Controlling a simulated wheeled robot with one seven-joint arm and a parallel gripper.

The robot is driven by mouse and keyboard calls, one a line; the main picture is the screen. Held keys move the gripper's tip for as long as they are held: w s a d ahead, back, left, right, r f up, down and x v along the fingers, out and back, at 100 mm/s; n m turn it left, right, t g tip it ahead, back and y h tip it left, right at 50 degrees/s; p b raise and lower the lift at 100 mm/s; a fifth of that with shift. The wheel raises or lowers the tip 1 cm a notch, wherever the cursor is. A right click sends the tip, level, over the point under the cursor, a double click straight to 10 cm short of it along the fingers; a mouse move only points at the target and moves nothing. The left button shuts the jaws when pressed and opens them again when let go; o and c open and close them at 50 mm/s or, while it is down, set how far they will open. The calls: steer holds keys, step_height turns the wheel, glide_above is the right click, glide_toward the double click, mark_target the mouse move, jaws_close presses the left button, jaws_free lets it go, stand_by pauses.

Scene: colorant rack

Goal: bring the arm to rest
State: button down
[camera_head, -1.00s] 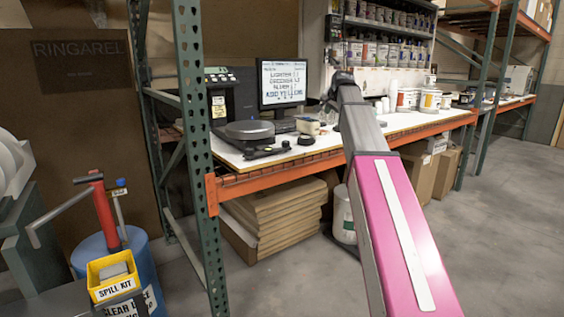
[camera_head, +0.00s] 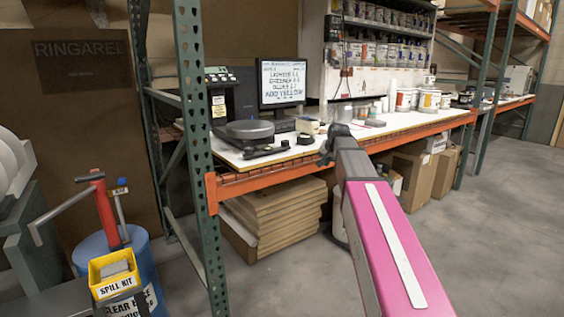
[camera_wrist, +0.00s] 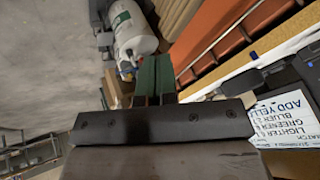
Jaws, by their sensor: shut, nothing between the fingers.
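My arm (camera_head: 385,240), pink with a white stripe and a grey forward link, reaches from the lower right toward the workbench (camera_head: 405,132). My gripper (camera_wrist: 154,74) shows in the wrist view as two green fingers close together, shut and empty. In the head view only the dark end of the arm (camera_head: 332,142) shows, in front of the bench's orange front beam; the fingers cannot be made out there.
A monitor (camera_head: 282,83) and a round dark scale (camera_head: 250,131) stand on the bench. Green rack uprights (camera_head: 197,150) rise at left. A yellow spill kit bin (camera_head: 113,273) is at lower left. Boxes (camera_head: 415,175) sit under the bench. Floor at right is clear.

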steer(key=s+f+n+g+h, duration=0.1)
steer(key=s+f+n+g, duration=0.3)
steer(key=s+f, duration=2.6)
step_height(320, 180, down, 4)
steer(key=shift+s+r+n+g, duration=0.3)
steer(key=shift+n+g, duration=0.1)
steer(key=shift+g, duration=0.7)
